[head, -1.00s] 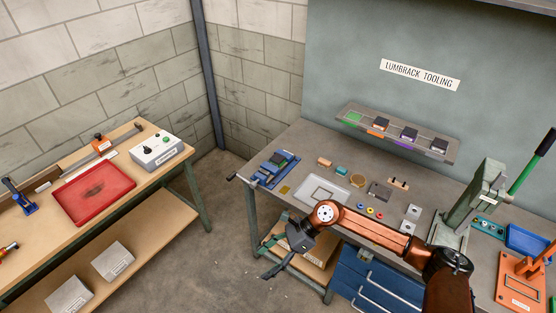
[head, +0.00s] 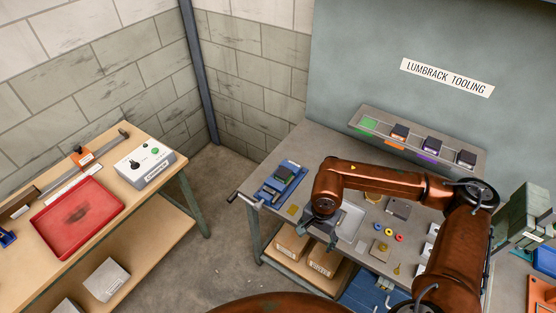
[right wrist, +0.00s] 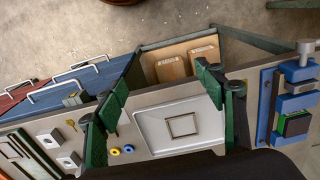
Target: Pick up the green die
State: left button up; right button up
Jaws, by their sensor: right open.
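The green die (head: 285,172) is a dark block with a green edge, sitting in the blue vise (head: 268,190) at the left end of the grey bench. In the right wrist view, the die (right wrist: 296,124) shows its green side in the vise (right wrist: 299,74) at the right edge. My right gripper (head: 318,236) is open and empty, right of the vise and over the front of the bench. In the right wrist view its fingers (right wrist: 163,88) are spread above a light tray (right wrist: 155,122), apart from the die. My left gripper is out of view.
A rack (head: 415,143) at the bench's back has a bare green place and several dark blocks with coloured marks. The vise handle (head: 236,196) sticks out left. Small rings and blocks lie on the bench. A wooden table with a red tray (head: 78,216) stands left.

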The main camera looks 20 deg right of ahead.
aim_at(283, 175)
jog(key=i, duration=1.2)
